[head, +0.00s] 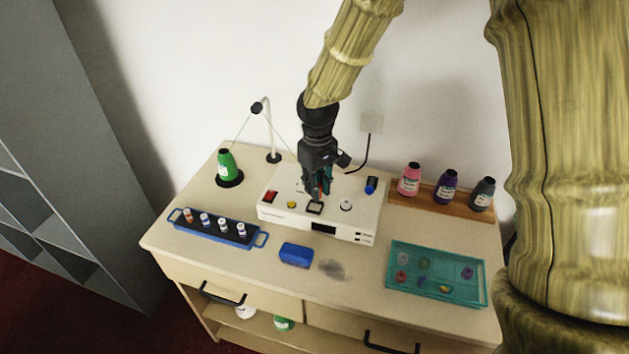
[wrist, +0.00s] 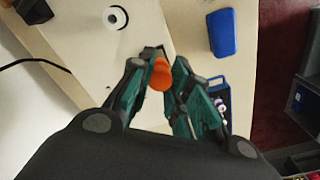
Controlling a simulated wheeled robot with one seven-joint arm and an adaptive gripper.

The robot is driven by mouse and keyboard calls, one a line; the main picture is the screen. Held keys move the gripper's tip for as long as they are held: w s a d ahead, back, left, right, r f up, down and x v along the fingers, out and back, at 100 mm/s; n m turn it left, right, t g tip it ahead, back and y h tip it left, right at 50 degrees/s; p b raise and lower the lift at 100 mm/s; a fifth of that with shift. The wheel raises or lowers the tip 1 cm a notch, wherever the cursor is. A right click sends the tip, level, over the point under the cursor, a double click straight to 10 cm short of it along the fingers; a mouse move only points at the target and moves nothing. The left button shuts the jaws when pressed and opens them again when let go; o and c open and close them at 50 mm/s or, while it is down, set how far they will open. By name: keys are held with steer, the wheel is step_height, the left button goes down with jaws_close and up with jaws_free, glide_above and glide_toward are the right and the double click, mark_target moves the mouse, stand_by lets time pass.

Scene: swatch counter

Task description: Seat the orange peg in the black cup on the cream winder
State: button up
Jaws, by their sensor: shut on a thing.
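The cream winder (head: 335,225) stands in the middle of the counter. The black cup (head: 315,208) is a small dark square-rimmed holder on its top. My gripper (head: 318,194) points down just above and behind the cup. It is shut on the orange peg (wrist: 161,74), which sits between the fingertips in the wrist view; only a sliver of orange shows in the head view. My gripper (wrist: 160,72) and the peg hide most of the cup in the wrist view. I cannot tell whether the peg's lower end is inside the cup or above it.
A blue rack with several spools (head: 215,231) stands left, a blue block (head: 296,254) in front, a teal tray (head: 437,289) at right. Bottles line a wooden stand (head: 428,192) behind right. A green cone (head: 226,165) and thin post (head: 270,135) stand back left.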

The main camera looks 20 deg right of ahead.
steer(key=shift+s+f, duration=0.1)
steer(key=w+f+b, duration=0.1)
steer(key=w+f, duration=0.1)
steer(key=shift+w+f, duration=0.3)
steer(key=shift+f, duration=0.1)
steer(key=shift+s+b, duration=0.5)
steer(key=shift+s, duration=0.2)
steer(key=shift+f, duration=0.1)
steer(key=shift+w+f+b, duration=0.35)
steer(key=shift+w+f, duration=0.05)
steer(key=shift+f, duration=0.25)
steer(key=shift+s+f, duration=0.2)
steer(key=shift+s, duration=0.05)
steer(key=shift+w+f, duration=0.2)
steer(key=shift+f, duration=0.25)
steer(key=shift+s+r, duration=0.1)
